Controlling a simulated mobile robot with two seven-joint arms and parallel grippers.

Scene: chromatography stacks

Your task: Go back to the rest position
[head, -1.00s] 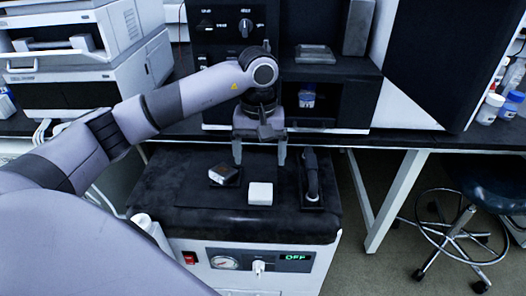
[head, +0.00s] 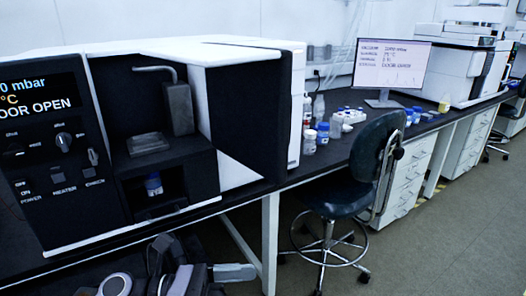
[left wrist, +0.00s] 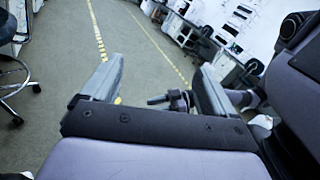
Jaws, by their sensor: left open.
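My left gripper (left wrist: 158,85) shows in the left wrist view with its two fingers spread wide apart. Nothing is held between them, and the floor and distant benches show beyond. In the head view my left arm is folded at the bottom left edge, in front of the bench, and a pale grey finger (head: 234,272) points right. The rest of that gripper is partly hidden or cut off there.
A black instrument (head: 150,100) with its door open stands on the bench at left, with a blue-capped jar (head: 153,184) inside. A dark swivel chair (head: 345,180) stands by the bench. Bottles and a monitor (head: 392,64) are farther back. The floor (head: 430,240) at right is clear.

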